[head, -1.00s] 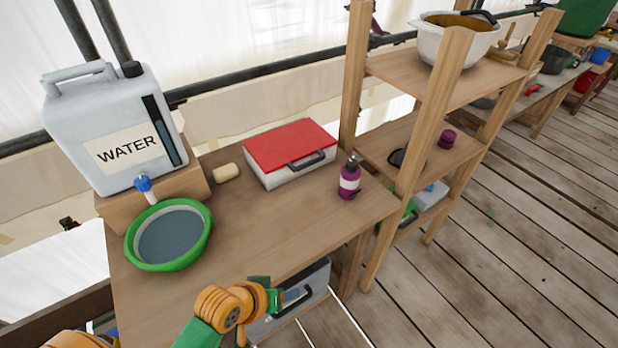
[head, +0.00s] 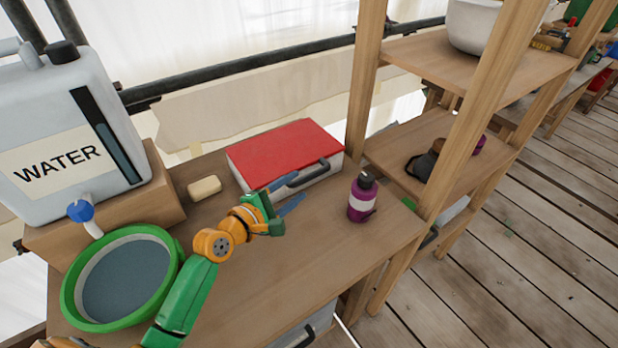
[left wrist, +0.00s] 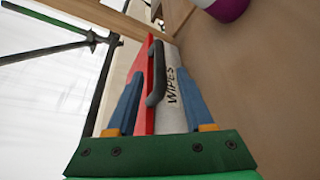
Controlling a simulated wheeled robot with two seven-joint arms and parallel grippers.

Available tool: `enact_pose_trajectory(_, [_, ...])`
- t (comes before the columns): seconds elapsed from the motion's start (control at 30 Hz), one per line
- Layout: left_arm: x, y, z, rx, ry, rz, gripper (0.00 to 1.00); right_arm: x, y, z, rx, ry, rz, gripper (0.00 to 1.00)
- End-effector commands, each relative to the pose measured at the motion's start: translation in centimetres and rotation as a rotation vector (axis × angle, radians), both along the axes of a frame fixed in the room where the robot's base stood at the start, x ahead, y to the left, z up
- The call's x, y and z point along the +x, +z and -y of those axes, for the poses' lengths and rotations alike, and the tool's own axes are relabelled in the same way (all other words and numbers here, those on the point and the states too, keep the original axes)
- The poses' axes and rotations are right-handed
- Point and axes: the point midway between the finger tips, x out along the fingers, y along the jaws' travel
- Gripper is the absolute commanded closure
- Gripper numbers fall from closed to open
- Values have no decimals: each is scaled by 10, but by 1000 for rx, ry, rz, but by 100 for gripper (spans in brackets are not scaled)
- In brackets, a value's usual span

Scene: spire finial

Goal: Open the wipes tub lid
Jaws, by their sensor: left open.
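The wipes tub (head: 322,172) is a white box with a red lid (head: 285,150) and a dark handle (head: 307,174) on its front side. It stands on the wooden table with the lid shut. In the left wrist view the red lid (left wrist: 140,68), the handle (left wrist: 156,72) and the tub's white front (left wrist: 174,92) marked WIPES show ahead. My left gripper (head: 288,193) is open, with its blue fingers just in front of the tub near the handle. In the left wrist view the handle shows between the fingers of my left gripper (left wrist: 160,95), not gripped. My right gripper is not in view.
A purple bottle (head: 361,205) stands right of the tub. A bar of soap (head: 204,187) lies to its left. A green-rimmed basin (head: 172,262) and a water container (head: 60,130) are at the left. A wooden shelf (head: 425,140) stands at the right. The table's front is clear.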

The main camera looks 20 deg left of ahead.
Motion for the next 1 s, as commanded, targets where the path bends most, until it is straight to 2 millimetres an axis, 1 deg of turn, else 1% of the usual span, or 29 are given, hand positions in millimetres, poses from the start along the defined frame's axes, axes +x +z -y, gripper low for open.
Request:
enact_pose_trajectory(0.1, [22, -3, 8, -1, 0, 1, 48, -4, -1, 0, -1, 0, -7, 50])
enact_pose_trajectory(0.2, [40, -8, 14, 1, 0, 1, 48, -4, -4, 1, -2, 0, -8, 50])
enact_pose_trajectory(0.3, [53, -11, 18, 2, 0, 1, 48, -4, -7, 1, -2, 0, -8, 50])
enact_pose_trajectory(0.4, [58, -12, 20, 3, 0, 0, 48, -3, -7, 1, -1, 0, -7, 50])
enact_pose_trajectory(0.6, [58, -11, 20, 3, 0, 0, 48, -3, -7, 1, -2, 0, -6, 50])
enact_pose_trajectory(0.67, [58, -11, 20, 3, 0, 0, 64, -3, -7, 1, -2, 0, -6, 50])
enact_pose_trajectory(0.7, [58, -12, 20, 3, 0, 0, 75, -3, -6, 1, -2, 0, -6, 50])
enact_pose_trajectory(0.8, [58, -12, 20, 3, -1, -1, 100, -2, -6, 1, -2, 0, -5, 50])
enact_pose_trajectory(1.0, [58, -12, 20, 3, -1, -1, 100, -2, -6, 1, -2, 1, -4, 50])
